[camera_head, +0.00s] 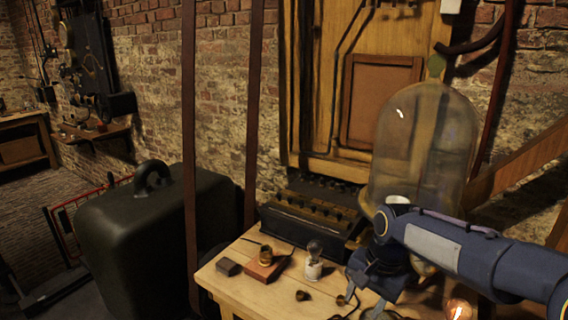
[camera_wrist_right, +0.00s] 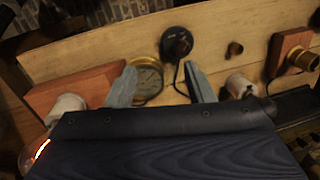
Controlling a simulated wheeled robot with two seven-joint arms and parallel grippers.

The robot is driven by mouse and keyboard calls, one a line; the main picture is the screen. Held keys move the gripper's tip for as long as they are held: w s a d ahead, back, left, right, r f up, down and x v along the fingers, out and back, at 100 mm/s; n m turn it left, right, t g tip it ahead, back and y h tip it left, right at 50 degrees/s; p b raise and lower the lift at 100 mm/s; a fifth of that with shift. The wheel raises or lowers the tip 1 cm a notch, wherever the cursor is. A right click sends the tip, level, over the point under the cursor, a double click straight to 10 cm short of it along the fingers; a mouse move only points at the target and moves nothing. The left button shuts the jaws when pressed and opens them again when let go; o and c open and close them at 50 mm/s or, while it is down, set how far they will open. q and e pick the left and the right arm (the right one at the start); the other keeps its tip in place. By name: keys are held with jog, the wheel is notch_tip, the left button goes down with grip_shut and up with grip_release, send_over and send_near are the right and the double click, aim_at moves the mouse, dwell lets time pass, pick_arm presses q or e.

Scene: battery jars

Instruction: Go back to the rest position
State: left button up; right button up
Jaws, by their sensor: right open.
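My right gripper (camera_head: 372,290) hangs over the right part of the wooden table, at the end of the blue arm that comes in from the right. In the right wrist view its two grey fingertips (camera_wrist_right: 161,86) are spread apart with nothing gripped. Beyond them, a round brass-rimmed dial (camera_wrist_right: 148,78) lies beside the left finger, and a round black piece on a cord (camera_wrist_right: 176,42) lies further off. I cannot tell the exact height of the fingers above the table. My left gripper is not in view.
A glass bell jar (camera_head: 420,140) stands close behind my right arm. A black terminal box (camera_head: 305,218), a bulb in a white holder (camera_head: 313,265) and a reddish block (camera_head: 265,268) are on the table (camera_head: 240,290). A dark case (camera_head: 150,240) stands left.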

jog(key=s+d+n+t+y, duration=0.1)
jog(key=s+n+t, duration=0.1)
jog(key=s, duration=0.9)
jog(key=s+d+r+n+t+y+p, duration=0.1)
jog(key=s+n+t, duration=0.2)
jog(key=s, duration=0.9)
jog(key=shift+d+r+n, duration=0.2)
jog(key=shift+d+n, duration=0.1)
jog(key=shift+n, duration=0.5)
